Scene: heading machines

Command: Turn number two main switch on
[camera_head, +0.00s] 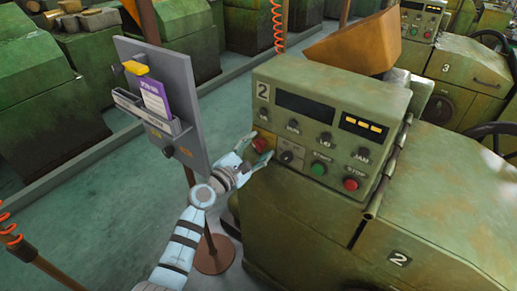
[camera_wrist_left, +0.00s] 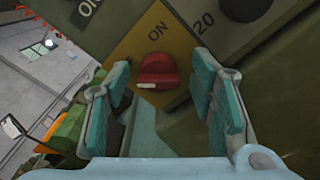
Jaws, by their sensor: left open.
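The number two machine's control panel (camera_head: 325,130) bears a label "2" at its upper left. Its main switch (camera_head: 260,145) is a red knob on a yellow plate at the panel's lower left. In the left wrist view the red knob (camera_wrist_left: 157,70) shows a pale mark at its left end, and "ON" is printed above it. My left gripper (camera_head: 260,150) is open at the switch, with its teal fingers (camera_wrist_left: 161,66) on either side of the knob and visible gaps between. Whether a fingertip touches the plate is unclear. My right gripper is not in view.
A black knob (camera_head: 286,157), a green button (camera_head: 318,169) and a red stop button (camera_head: 350,184) sit to the right on the panel. A grey board on a post (camera_head: 160,105) stands left of my arm. A number three machine (camera_head: 455,70) is behind.

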